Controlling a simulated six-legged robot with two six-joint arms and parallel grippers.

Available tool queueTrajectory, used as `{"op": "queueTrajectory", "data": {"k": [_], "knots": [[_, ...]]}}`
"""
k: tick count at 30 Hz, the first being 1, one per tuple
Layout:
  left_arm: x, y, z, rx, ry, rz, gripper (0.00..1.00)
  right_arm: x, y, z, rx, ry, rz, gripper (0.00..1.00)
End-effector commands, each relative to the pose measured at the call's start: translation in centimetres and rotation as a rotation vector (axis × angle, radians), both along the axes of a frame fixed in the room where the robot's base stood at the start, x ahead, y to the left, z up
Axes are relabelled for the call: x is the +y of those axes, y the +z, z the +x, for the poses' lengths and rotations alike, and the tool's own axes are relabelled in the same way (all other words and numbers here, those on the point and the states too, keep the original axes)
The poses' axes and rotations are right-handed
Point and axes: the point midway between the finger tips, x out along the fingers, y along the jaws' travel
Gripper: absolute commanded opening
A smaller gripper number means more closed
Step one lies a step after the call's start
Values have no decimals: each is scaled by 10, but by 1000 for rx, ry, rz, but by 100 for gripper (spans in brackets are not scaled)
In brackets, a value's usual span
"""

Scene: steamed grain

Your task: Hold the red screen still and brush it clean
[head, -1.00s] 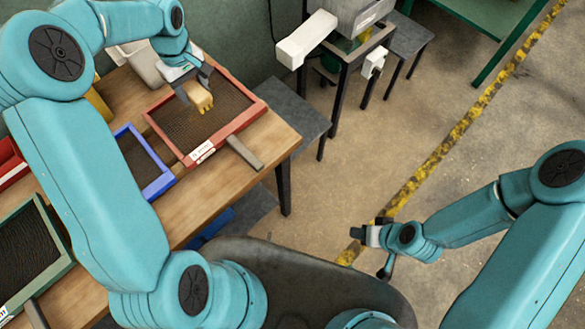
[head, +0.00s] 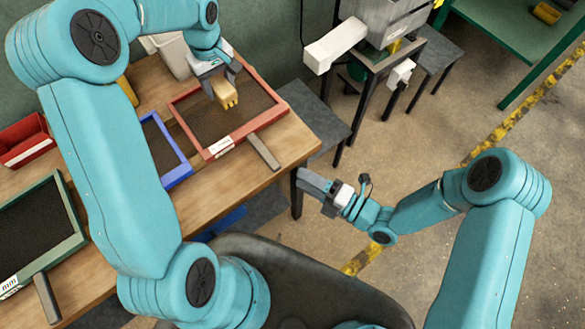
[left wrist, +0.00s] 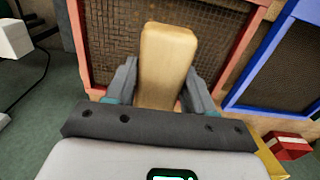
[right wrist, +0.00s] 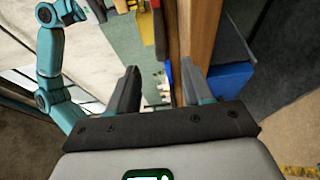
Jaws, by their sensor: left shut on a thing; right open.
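The red screen (head: 262,124) lies on the wooden table, a dark mesh in a red frame with a white label and a grey handle (head: 264,152) on its near side. My left gripper (head: 222,84) is shut on a brush with a pale wooden block (head: 226,93), over the mesh. In the left wrist view the brush block (left wrist: 165,65) stands between the two fingers, the red frame (left wrist: 75,40) around it. Whether the bristles touch the mesh is hard to tell. My right gripper (head: 315,183) is open and empty, off the table's right corner, near the screen's handle.
A blue-framed screen (head: 178,172) lies left of the red one, and a green-framed screen (head: 72,235) lies at the near left. A red bin (head: 25,142) stands at the left. A dark bench (head: 318,120) and a machine (head: 375,22) stand beyond the table.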

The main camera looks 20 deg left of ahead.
Motion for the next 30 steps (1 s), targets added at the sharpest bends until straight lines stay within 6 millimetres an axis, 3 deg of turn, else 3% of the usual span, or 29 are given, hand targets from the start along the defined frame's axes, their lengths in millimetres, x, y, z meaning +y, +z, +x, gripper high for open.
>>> {"op": "queueTrajectory", "data": {"k": [9,15,28,29,30], "knots": [[0,0,0,0,0,0,20,65,0,6,0,3,-1,50],[0,0,0,0,0,0,20,94,0,10,1,1,-2,50],[0,0,0,0,0,0,20,106,0,12,4,-2,-2,50],[0,0,0,0,0,0,20,105,0,12,4,-2,-2,44],[0,0,0,0,0,0,20,105,0,12,4,-2,-2,30]]}}
